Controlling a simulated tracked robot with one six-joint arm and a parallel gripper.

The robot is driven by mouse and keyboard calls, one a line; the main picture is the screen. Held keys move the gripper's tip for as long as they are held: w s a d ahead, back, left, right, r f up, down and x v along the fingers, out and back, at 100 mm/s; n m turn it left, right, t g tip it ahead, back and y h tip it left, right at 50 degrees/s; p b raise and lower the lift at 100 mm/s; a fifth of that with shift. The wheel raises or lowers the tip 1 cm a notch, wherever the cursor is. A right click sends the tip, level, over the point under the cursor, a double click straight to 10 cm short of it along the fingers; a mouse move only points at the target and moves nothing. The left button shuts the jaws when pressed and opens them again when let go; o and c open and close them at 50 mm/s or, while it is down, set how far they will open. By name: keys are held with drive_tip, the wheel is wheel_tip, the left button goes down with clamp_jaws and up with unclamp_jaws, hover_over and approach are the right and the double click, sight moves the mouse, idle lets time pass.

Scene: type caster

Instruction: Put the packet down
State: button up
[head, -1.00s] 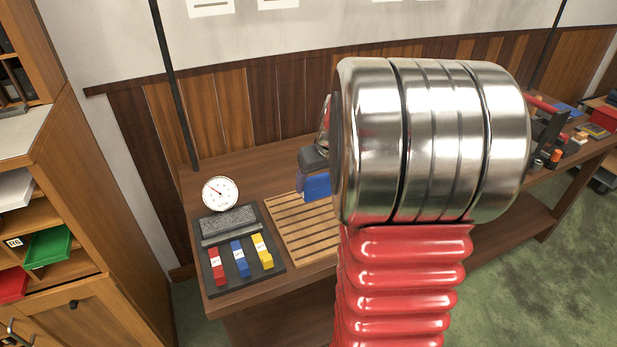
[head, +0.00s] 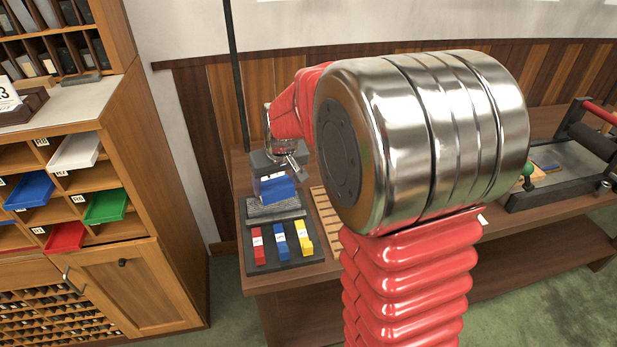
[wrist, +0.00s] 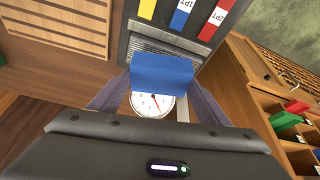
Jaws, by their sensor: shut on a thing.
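My gripper (head: 275,170) is shut on a blue packet (head: 278,188) and holds it in the air at the back of the dark tray (head: 284,257), in front of the wall. In the wrist view the blue packet (wrist: 162,75) sits between the fingers. Behind it the white dial (wrist: 152,103) shows partly. In the head view the dial is hidden behind my gripper and the packet. A grey textured pad (head: 275,210) lies at the back of the tray. Red (head: 258,246), blue (head: 281,239) and yellow (head: 303,238) labelled blocks lie on the tray in front of the pad.
A slatted wooden board (head: 326,215) lies right of the tray, partly hidden by my arm. A cabinet (head: 165,200) with coloured trays in its pigeonholes stands at the left. A black roller press (head: 575,160) stands on the bench at the right.

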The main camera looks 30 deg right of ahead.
drive_tip(key=w+a+n, duration=0.1)
drive_tip(key=a, duration=0.9)
drive_tip(key=shift+w+a+f, duration=0.25)
drive_tip(key=shift+w, duration=0.15)
